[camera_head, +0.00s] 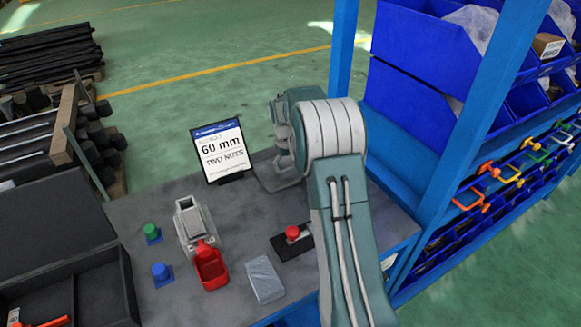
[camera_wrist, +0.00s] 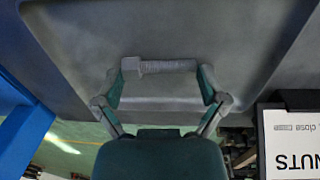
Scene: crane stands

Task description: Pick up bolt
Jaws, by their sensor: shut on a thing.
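A grey bolt (camera_wrist: 168,66) with a threaded shank lies crosswise in the wrist view, its head at the left. My gripper (camera_wrist: 164,79) is shut on it, with one finger at the head end and the other at the shank end. The grey tabletop (camera_wrist: 240,45) is behind the bolt; I cannot tell whether the bolt touches it. In the head view my arm covers most of the gripper, and the bolt is hidden.
An upright sign (camera_head: 219,152) reading "60 mm" and "TWO NUTS" stands close by. A red scoop-like bin (camera_head: 211,268), a grey block (camera_head: 264,279), and green, blue and red knobs are on the table. A blue rack post (camera_head: 480,100) stands at right, an open dark case (camera_head: 122,275) at left.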

